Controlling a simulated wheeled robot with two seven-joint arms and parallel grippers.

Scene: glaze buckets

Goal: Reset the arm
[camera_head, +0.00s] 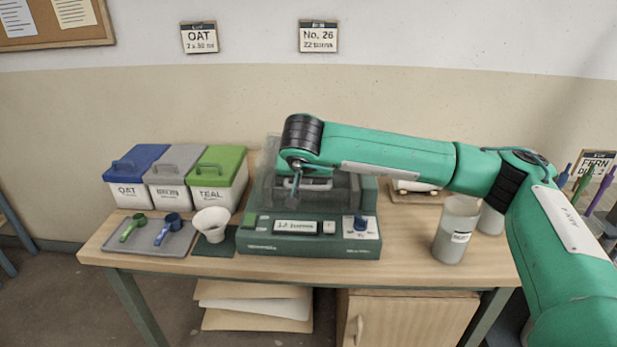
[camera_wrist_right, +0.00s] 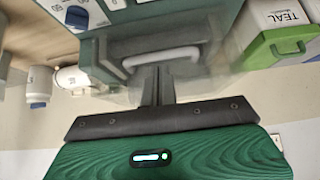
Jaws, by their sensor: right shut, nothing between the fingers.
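My right arm (camera_head: 390,150) is green and comes in from the right, reaching over the table to the dark green machine (camera_head: 262,232). My right gripper (camera_head: 294,197) is at the machine's front, by its see-through cover. In the right wrist view the gripper's fingers (camera_wrist_right: 157,88) are together and empty, close to the pale handle (camera_wrist_right: 162,60) of the cover. I cannot tell whether they touch it. The handle also shows in the head view (camera_head: 318,184), partly behind the gripper. My left gripper is not in view.
Blue, grey and green lidded buckets (camera_head: 218,178) stand at the table's left. A tray (camera_head: 112,242) with green and blue scoops and a white cup (camera_head: 211,222) are in front. Signs hang on the wall.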

